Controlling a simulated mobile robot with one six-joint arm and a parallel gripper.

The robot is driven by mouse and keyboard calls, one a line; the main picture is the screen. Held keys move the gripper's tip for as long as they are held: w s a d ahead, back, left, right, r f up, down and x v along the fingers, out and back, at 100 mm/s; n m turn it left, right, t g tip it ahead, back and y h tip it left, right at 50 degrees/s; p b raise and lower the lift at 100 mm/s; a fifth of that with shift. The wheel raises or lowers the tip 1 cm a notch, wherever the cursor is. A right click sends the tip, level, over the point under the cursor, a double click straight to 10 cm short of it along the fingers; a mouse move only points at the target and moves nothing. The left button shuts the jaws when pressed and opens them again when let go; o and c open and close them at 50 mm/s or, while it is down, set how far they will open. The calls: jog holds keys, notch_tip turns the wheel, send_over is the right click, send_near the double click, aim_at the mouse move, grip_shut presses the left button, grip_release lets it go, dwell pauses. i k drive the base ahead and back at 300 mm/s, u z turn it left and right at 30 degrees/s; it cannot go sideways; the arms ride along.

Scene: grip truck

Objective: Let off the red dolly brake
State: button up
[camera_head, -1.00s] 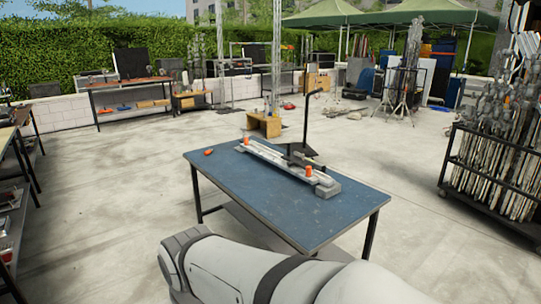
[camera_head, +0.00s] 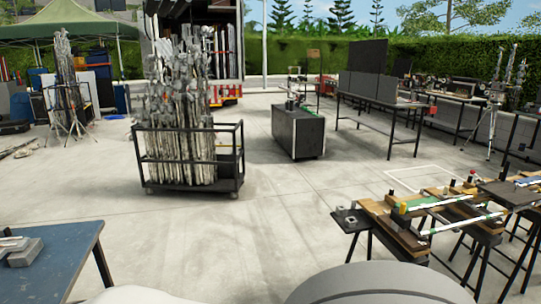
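I cannot make out a red dolly brake in this view. The blue-topped table (camera_head: 62,262) is cut off at the lower left corner, with only the end of the grey rail piece and its grey block (camera_head: 25,252) showing on it. A black wheeled cart (camera_head: 190,184) full of metal stands is left of centre, with no clear red brake on it. My gripper is out of view; only pale parts of my arm show along the bottom edge.
A black case (camera_head: 298,135) stands beyond the cart. A bench with wooden boards and rails (camera_head: 415,225) is at right, and a long dark table (camera_head: 385,103) is behind it. An open truck (camera_head: 228,50) is at the back. The concrete in the middle is clear.

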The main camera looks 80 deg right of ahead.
aim_at(485, 181)
jog(key=z, duration=4.1)
jog(key=i, duration=1.5)
